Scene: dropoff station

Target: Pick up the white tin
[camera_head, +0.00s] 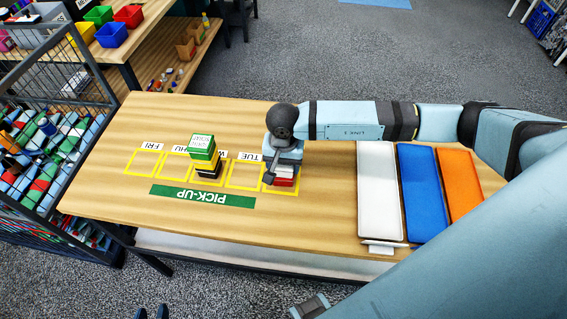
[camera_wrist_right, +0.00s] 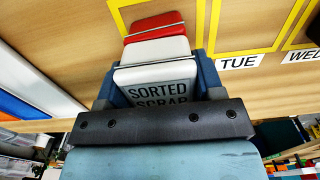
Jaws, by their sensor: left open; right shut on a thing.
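The white tin (camera_wrist_right: 155,76), lettered "SORTED SCRAP", sits between the two blue fingers of my right gripper (camera_head: 284,160) in the right wrist view. The gripper is shut on it. A red tin (camera_wrist_right: 150,23) and another white edge show just beyond it, in the yellow square beside TUE. In the head view the gripper covers most of this stack, with red and white edges (camera_head: 284,182) below. I cannot tell whether the tin is clear of the stack. Two dark fingertips of my left gripper (camera_head: 152,313) show at the bottom edge, apart and empty.
A green, yellow and black stack (camera_head: 203,155) stands left of the right gripper. White (camera_head: 379,190), blue (camera_head: 422,190) and orange (camera_head: 458,182) trays lie on the right of the table (camera_head: 120,205). The front left of the table is clear.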

